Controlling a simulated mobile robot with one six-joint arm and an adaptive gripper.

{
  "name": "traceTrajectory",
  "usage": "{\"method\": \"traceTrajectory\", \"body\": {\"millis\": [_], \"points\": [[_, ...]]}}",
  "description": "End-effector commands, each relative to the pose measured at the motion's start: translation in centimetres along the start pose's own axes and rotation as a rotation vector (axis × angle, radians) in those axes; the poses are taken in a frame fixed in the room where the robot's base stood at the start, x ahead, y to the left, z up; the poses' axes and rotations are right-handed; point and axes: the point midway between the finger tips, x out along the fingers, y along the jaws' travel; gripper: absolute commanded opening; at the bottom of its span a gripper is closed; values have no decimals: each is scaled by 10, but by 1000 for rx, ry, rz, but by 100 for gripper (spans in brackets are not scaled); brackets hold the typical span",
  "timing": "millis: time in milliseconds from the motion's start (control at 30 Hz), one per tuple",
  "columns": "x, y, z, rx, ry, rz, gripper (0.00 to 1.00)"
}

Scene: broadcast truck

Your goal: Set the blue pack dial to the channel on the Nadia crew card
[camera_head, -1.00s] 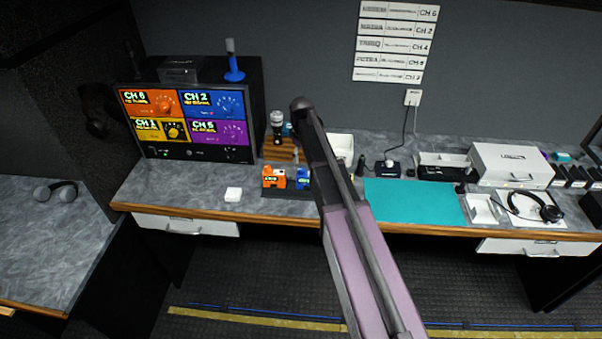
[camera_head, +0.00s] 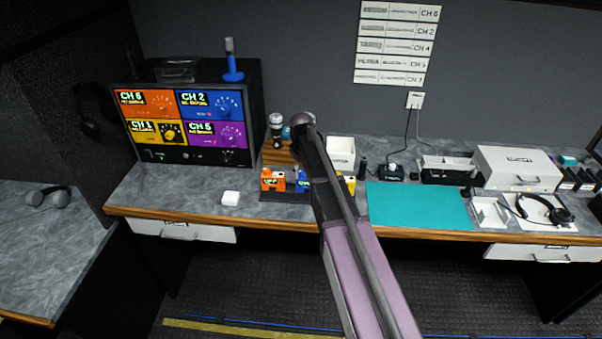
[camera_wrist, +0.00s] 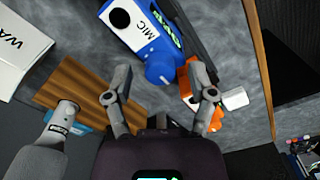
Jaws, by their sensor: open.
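The blue pack (camera_head: 303,181) stands on the counter between an orange pack (camera_head: 273,180) and a yellow pack (camera_head: 350,185), partly hidden by my arm. In the wrist view the blue pack (camera_wrist: 138,25) shows a MIC label and a round blue dial (camera_wrist: 160,68). My gripper (camera_wrist: 162,82) is open, its fingertips on either side of the dial; contact cannot be told. The right finger overlaps the orange pack (camera_wrist: 188,84). The head view does not show the fingers. The second crew card (camera_head: 397,29) on the wall reads CH 2; its name is blurred, seemingly Nadia.
The monitor (camera_head: 187,118) stands at the left; its blue panel reads CH 2. A wooden rack (camera_wrist: 75,85) and a white box (camera_wrist: 20,50) lie left in the wrist view. A teal mat (camera_head: 420,206) lies right of the packs. A small white block (camera_head: 230,198) sits left.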

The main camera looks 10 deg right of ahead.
Motion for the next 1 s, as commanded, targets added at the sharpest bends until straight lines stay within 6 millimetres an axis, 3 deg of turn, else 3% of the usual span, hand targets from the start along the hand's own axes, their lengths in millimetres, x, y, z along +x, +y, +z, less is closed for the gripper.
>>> {"method": "traceTrajectory", "body": {"millis": [300,533,1000], "points": [[0,0,0,0,0,0,69],[0,0,0,0,0,0,1],[0,0,0,44,0,0,0]]}}
